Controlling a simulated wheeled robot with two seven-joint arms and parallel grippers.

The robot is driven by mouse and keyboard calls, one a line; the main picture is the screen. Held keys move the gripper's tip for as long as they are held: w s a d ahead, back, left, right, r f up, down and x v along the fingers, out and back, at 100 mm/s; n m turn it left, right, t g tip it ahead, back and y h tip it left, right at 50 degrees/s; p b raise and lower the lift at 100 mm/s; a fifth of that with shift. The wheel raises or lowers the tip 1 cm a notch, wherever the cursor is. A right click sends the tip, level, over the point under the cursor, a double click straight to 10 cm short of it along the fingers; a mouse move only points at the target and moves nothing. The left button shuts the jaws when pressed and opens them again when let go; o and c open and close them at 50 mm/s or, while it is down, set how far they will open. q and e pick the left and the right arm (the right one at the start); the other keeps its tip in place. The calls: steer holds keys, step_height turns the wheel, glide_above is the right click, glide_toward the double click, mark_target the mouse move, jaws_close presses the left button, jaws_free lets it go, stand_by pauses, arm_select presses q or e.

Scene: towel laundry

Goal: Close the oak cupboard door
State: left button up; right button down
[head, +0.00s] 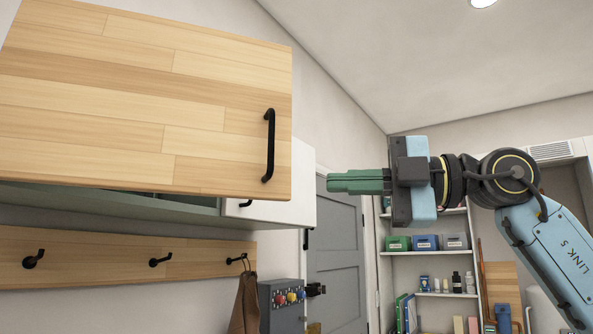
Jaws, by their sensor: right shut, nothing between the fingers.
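The oak cupboard door (150,100) fills the upper left of the head view, a light wood-plank panel with a black vertical bar handle (269,145) near its right edge. It appears to stand out from the green-grey cupboard body (120,203), whose lower part shows beneath it; its hinge side is not clear. My right gripper (331,182) has green fingers, shut and empty, pointing left. In the picture it is to the right of the door and handle, apart from both. My left gripper is not in view.
A white cupboard front (303,180) is partly hidden behind the oak door. Below are a wooden hook rail (110,257), a hanging brown cloth (245,303) and a grey control box (284,304). A grey room door (338,265) and stocked shelves (435,254) stand farther back.

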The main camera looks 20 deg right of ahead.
steer(key=s+d+r+t+h, duration=0.1)
steer(key=s+r+t+h, duration=0.2)
steer(key=s, duration=0.4)
steer(key=p, duration=0.4)
glide_toward(264, 158)
steer(key=a, duration=0.2)
steer(key=w, duration=0.1)
steer(key=w+a+p, duration=0.1)
steer(key=w, duration=0.1)
steer(key=shift+w+f+m+y, duration=0.1)
steer(key=shift+f+m+y, duration=0.05)
steer(key=shift+m+y, duration=0.2)
steer(key=shift+w+f+p, duration=0.15)
steer(key=shift+w+p, duration=0.15)
steer(key=shift+w, duration=0.2)
steer(key=shift+d+g, duration=0.15)
steer(key=shift+g, duration=0.15)
